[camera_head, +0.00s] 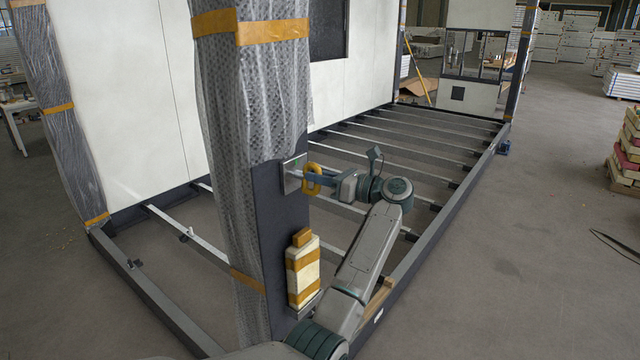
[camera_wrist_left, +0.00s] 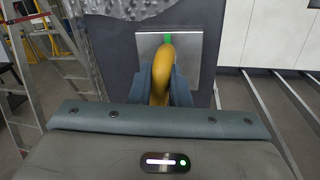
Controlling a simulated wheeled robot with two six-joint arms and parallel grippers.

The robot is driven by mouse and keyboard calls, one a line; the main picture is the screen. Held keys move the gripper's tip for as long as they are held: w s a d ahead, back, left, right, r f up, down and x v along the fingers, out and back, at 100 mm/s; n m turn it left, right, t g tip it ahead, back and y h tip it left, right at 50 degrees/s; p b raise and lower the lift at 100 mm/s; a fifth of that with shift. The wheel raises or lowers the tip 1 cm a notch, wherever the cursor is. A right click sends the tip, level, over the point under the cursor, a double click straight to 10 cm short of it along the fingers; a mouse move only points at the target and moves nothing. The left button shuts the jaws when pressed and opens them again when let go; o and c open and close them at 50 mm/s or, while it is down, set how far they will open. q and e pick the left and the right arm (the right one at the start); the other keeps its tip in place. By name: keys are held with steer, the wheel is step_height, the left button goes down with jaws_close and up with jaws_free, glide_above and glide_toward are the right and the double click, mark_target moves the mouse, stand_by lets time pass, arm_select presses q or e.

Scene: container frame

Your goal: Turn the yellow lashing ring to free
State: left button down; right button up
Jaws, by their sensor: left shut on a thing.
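The yellow lashing ring (camera_head: 312,179) is on a metal plate (camera_head: 292,175) fixed to the dark post (camera_head: 284,220). My left gripper (camera_head: 318,180) reaches it from the right and is shut on it. In the left wrist view the ring (camera_wrist_left: 163,68) stands between the two blue-grey fingers (camera_wrist_left: 162,85), which hide its sides. Behind it the plate (camera_wrist_left: 192,58) shows a small green mark just above the ring. How far the ring is turned I cannot tell for sure. My right gripper is not in view.
Plastic wrap with orange tape (camera_head: 232,130) covers much of the post. A cream block with orange bands (camera_head: 303,272) is on the post below the ring, close to my left arm. The open floor frame with cross beams (camera_head: 420,150) lies behind. A ladder (camera_wrist_left: 50,60) shows in the left wrist view.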

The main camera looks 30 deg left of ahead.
arm_select(q)
steer(key=m+b, duration=0.1)
steer(key=b, duration=0.1)
steer(key=m+b, duration=0.2)
steer(key=shift+w+f+m+y, duration=0.15)
steer(key=shift+f+m+y, duration=0.15)
steer(key=shift+y, duration=0.1)
steer(key=shift+w+m+t+b, duration=0.1)
steer(key=shift+m+t+b, duration=0.2)
steer(key=shift+m+b, duration=0.6)
steer(key=m+y+b, duration=0.1)
steer(key=m, duration=0.2)
steer(key=shift+w+r+t, duration=0.1)
steer(key=shift+t, duration=0.2)
steer(key=shift+m, duration=1.1)
steer(key=shift+w+m+t, duration=0.1)
steer(key=shift+m+t, duration=0.4)
steer(key=shift+m, duration=0.6)
steer(key=shift+m+t+y+p, duration=0.15)
steer(key=shift+m+t+p, duration=0.3)
steer(key=shift+m, duration=0.9)
steer(key=shift+m+t+y+p, duration=0.2)
steer(key=shift+m+p, duration=0.45)
steer(key=shift+m, duration=0.7)
